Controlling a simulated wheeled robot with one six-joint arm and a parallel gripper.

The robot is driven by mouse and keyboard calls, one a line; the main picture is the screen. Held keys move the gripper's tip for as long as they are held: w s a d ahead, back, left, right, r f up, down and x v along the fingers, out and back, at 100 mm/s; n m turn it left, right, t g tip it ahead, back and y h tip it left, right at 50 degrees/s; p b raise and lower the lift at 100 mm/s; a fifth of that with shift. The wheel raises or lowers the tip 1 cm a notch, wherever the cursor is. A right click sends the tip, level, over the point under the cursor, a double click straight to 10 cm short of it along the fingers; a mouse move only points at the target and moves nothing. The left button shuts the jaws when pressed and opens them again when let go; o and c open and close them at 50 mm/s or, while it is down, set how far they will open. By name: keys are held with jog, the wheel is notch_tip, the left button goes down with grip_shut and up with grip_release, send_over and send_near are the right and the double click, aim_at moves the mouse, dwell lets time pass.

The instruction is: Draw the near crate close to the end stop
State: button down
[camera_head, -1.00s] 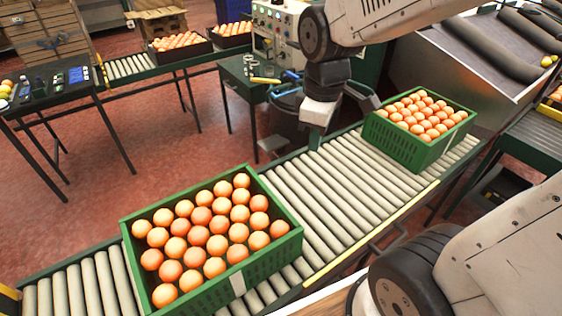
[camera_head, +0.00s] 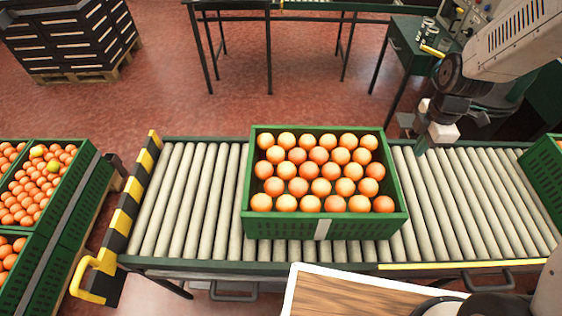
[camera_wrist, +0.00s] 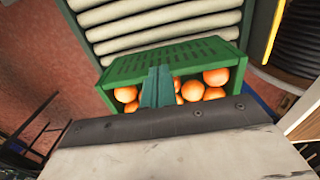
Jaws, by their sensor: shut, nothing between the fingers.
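The near crate (camera_head: 262,226) is green, full of oranges, and sits upright on the roller conveyor in the middle of the head view. The end stop (camera_head: 127,197), striped black and yellow, crosses the conveyor's left end; bare rollers lie between it and the crate. My gripper (camera_head: 419,151) is shut and empty, just right of the crate's far right corner, over the rollers. In the wrist view the fingers (camera_wrist: 157,86) overlap the slotted wall and rim of a green crate (camera_wrist: 165,62), probably the near one; contact cannot be told.
Another green crate (camera_head: 545,172) is cut off at the right edge. Crates of oranges (camera_head: 84,172) stand left beyond the end stop. A wooden board (camera_head: 345,292) lies at the front. Bare rollers (camera_head: 465,195) lie right of the near crate.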

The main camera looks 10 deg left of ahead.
notch_tip(320, 180, down, 12)
jog(key=r, duration=0.1)
jog(key=s+a, duration=0.2)
jog(key=a, duration=1)
jog(key=s+a, duration=0.2)
jog(key=a, duration=1)
jog(key=s+a, duration=0.3)
jog(key=a, duration=0.9)
jog(key=shift+s+a+f, duration=0.1)
jog(key=shift+w+d, duration=0.15)
jog(key=shift+d, duration=0.55)
jog(key=shift+w+d, duration=0.15)
jog(key=shift+d, duration=0.5)
notch_tip(320, 180, up, 12)
send_over(282, 167)
jog(key=shift+s, duration=0.1)
